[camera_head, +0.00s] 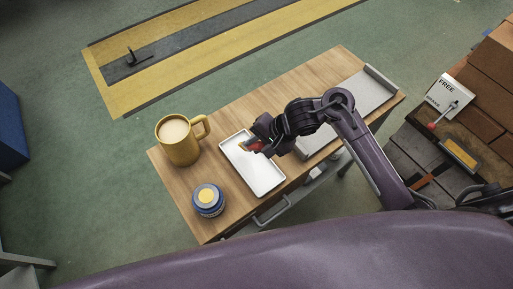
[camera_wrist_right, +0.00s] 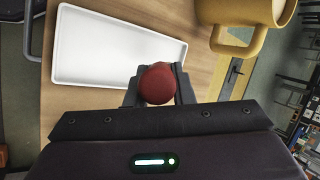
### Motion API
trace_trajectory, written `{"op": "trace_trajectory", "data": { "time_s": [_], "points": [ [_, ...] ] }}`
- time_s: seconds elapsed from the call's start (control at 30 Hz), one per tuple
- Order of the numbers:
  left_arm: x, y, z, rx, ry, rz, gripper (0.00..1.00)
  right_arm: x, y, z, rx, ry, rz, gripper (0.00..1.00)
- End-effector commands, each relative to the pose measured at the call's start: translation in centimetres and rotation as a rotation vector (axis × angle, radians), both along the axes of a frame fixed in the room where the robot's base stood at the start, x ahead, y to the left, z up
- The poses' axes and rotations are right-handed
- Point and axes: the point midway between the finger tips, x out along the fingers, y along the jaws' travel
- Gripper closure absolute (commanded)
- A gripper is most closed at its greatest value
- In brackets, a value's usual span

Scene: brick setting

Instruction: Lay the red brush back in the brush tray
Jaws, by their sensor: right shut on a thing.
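The red brush (camera_head: 256,145) is in my right gripper (camera_head: 262,142), over the white brush tray (camera_head: 262,178) on the wooden table. In the right wrist view the brush shows as a round dark red end (camera_wrist_right: 157,84) between the two fingers of my right gripper (camera_wrist_right: 157,90), which is shut on it. The tray (camera_wrist_right: 110,48) lies beyond the fingers there, and its visible floor is bare. I cannot tell whether the brush touches the tray. My left gripper is not in view.
A yellow mug (camera_head: 180,143) stands left of the tray, and a blue jar (camera_head: 208,200) stands at the table's near left. A grey tray (camera_head: 362,95) lies at the table's right end.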

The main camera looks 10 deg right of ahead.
Motion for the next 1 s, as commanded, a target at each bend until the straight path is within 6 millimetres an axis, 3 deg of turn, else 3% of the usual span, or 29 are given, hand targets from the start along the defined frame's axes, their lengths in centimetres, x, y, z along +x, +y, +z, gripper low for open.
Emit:
{"op": "trace_trajectory", "data": {
  "time_s": [0.03, 0.13, 0.53, 0.57, 0.7, 1.0],
  "points": [
    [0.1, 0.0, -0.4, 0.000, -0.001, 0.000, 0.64, -0.1, 0.0, -1.1, 0.001, 0.003, -0.001, 1.00],
    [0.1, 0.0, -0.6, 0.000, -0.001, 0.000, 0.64, -0.1, 0.0, -1.9, 0.001, 0.001, 0.000, 1.00],
    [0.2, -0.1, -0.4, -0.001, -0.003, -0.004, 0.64, 0.0, 0.0, -2.3, 0.001, 0.001, 0.001, 1.00],
    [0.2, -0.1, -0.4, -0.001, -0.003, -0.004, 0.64, 0.0, 0.0, -2.3, 0.001, -0.001, 0.001, 0.75],
    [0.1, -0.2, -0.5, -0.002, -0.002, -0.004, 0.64, 0.0, 0.0, -2.2, 0.001, -0.001, 0.001, 0.57],
    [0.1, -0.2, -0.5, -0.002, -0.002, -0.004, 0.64, 0.0, 0.0, -2.1, 0.001, -0.002, -0.001, 0.57]
  ]
}}
